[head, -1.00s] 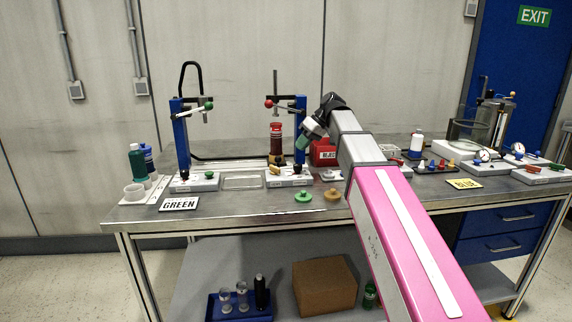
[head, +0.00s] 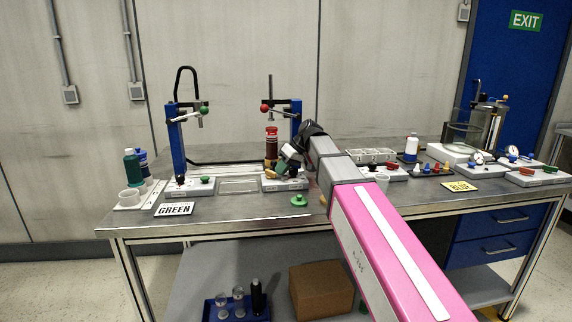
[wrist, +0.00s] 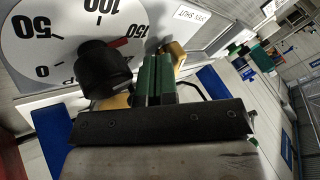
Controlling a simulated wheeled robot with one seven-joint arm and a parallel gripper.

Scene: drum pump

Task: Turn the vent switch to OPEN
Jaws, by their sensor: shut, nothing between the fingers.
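My gripper (head: 283,167) is shut and empty, pointing down at the white base of the red-handled blue stand (head: 297,125). In the wrist view its green fingers (wrist: 153,80) are pressed together. A brass-yellow piece (wrist: 176,52) that may be the vent switch shows just beyond the fingertips, partly hidden; I cannot tell whether they touch. An upside-down label (wrist: 192,14) with SHUT legible lies past it. In the head view a yellow part (head: 269,174) shows on the base, left of my gripper. The switch's setting is not clear.
A black knob (wrist: 105,70) stands close left of the fingers, before a white gauge dial (wrist: 70,35). A green knob (head: 299,200) lies on the bench in front. The GREEN station (head: 190,185) is to the left.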

